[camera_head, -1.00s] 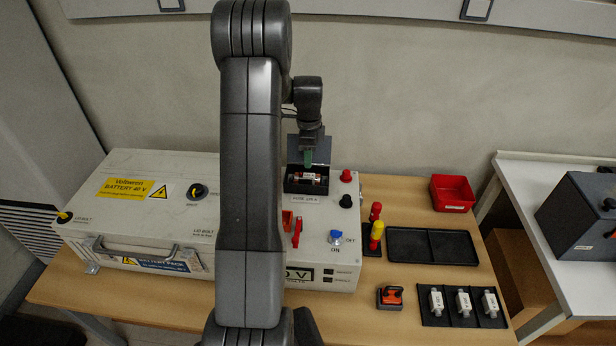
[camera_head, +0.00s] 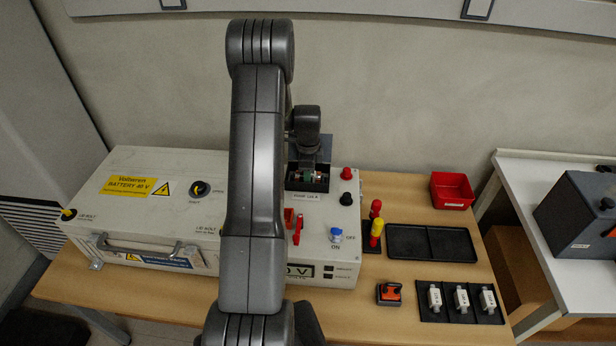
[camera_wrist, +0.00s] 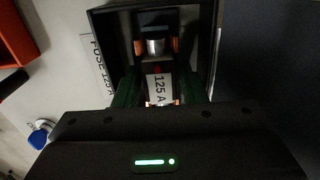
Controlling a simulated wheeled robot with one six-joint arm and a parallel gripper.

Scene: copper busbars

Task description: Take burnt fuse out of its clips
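The fuse (camera_wrist: 159,88) is a white body marked 125 A with a small red spot and a metal end, seated in the dark open fuse box (camera_head: 293,183). In the wrist view orange-copper parts flank its far metal end. My gripper (camera_wrist: 160,92) is down in the box, with one green finger on each side of the fuse. The fingers look open, with narrow dark gaps to the fuse.
The box is on the white battery case (camera_head: 150,210). Red and black knobs (camera_head: 346,187) stand just right of it. On the table are an empty black tray (camera_head: 405,243), a red bin (camera_head: 452,190), an orange-black block (camera_head: 389,293) and a mat of white fuses (camera_head: 461,300).

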